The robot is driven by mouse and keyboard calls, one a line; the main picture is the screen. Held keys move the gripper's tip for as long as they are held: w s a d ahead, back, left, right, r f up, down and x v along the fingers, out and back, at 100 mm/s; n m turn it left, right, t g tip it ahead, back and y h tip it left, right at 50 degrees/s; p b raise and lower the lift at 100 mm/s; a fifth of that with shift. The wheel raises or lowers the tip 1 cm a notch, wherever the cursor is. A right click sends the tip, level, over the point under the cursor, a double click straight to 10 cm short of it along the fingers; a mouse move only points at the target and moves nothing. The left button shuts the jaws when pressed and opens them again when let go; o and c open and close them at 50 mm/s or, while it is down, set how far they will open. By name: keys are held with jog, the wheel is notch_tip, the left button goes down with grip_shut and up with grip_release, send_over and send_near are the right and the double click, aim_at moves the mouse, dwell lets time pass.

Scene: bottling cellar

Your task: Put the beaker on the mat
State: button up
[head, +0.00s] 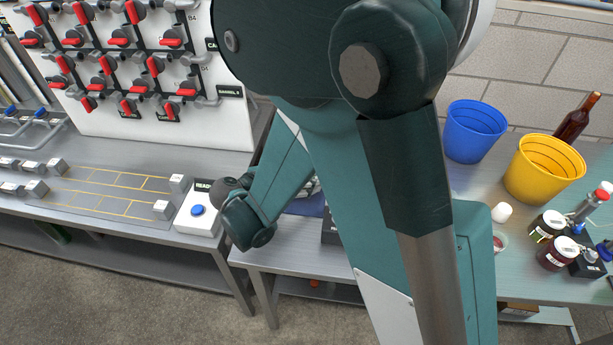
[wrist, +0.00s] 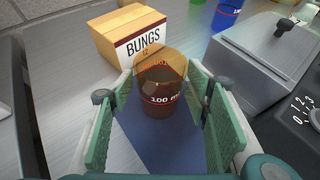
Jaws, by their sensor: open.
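An amber see-through beaker (wrist: 160,95) marked 100 ml is between the fingers of my gripper (wrist: 162,110) in the wrist view. Its lower part looks darker than its rim. The blue mat (wrist: 150,155) shows around and below its base, and the beaker appears upright on it. My gripper is open, with green pads on both sides of the beaker; whether a pad touches it I cannot tell. In the head view my arm hides the beaker and most of the gripper; a strip of the blue mat (head: 305,208) shows.
A cardboard box labelled BUNGS (wrist: 127,32) stands just behind the beaker on the left. A grey box-shaped device (wrist: 250,65) stands close on the right. A blue bucket (head: 473,132), a yellow bucket (head: 540,170) and several jars crowd the right of the bench.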

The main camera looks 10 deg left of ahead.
jog(key=shift+r, duration=0.2)
jog(key=p+v, duration=0.2)
jog(key=v, duration=1)
jog(key=shift+w+d+r, duration=0.1)
jog(key=shift+d, duration=0.05)
dwell(0.8)
jog(key=d+r+m+g+y, duration=0.1)
jog(key=d+r+m, duration=0.25)
jog(key=d, duration=0.35)
jog(key=w+d+r+m+g+y, duration=0.15)
jog(key=d+m, duration=0.25)
jog(key=d, duration=0.4)
jog(key=d+r+m+g+y, duration=0.1)
jog(key=d+r+m+g, duration=0.2)
jog(key=d, duration=0.4)
jog(key=s+d+r+m+t+y, duration=0.1)
jog(key=s+d+r+m+y, duration=0.1)
jog(key=s+d+m, duration=0.5)
jog(key=s+d+r+m+t+y, duration=0.1)
jog(key=s+d+r+m+y, duration=0.1)
jog(key=s+d+r+m, duration=0.2)
jog(key=shift+s+d+m+t, duration=0.35)
jog(key=shift+s+d+m, duration=1.5)
jog(key=shift+d+m, duration=1.4)
jog(key=shift+o, duration=0.6)
jog(key=shift+a+m, duration=0.3)
jog(key=shift+a, duration=0.05)
